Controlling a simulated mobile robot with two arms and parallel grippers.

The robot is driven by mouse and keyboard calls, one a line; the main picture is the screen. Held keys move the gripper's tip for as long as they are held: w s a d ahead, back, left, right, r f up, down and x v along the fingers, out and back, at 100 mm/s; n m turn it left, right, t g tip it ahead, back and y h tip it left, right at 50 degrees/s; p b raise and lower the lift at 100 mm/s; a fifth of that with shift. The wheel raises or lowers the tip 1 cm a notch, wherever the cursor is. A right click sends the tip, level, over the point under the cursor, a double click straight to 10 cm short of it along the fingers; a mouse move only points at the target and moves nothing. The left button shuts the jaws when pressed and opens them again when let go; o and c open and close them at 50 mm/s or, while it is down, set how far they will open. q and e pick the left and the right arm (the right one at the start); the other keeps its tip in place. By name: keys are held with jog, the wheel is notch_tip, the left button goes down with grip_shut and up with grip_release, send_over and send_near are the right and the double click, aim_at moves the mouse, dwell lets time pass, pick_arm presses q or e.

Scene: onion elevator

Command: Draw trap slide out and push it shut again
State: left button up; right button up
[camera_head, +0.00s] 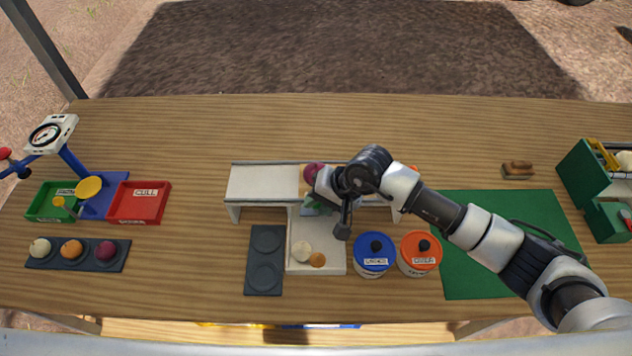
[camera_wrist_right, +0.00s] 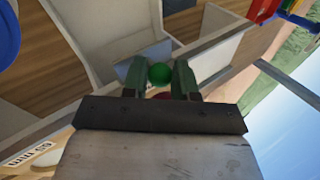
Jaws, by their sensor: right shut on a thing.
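My right gripper (camera_head: 318,203) reaches down at the middle of the white chute (camera_head: 262,183). In the right wrist view its two fingers (camera_wrist_right: 158,78) are shut on a round green knob (camera_wrist_right: 159,73), which I take to be the trap slide's handle. The slide plate is mostly hidden by my arm, so I cannot tell how far out it stands. A purple onion (camera_head: 313,171) sits on the chute just behind the gripper. My left gripper is not in view.
A white tray (camera_head: 332,266) with small onions lies in front of the chute, beside a dark two-hollow plate (camera_head: 265,243). Blue-lidded (camera_head: 374,259) and orange-lidded (camera_head: 421,262) pots stand to the right. A red cull tray (camera_head: 155,204) is at the left. The table's back is clear.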

jog(key=shift+s+f, duration=0.1)
jog(key=o, duration=1.1)
jog(key=shift+c, duration=0.2)
jog(key=shift+d+r+p, duration=0.1)
jog(key=shift+r+p, duration=0.25)
jog(key=shift+r, duration=0.75)
jog(key=shift+r+p, duration=0.35)
jog(key=shift+r, duration=1.65)
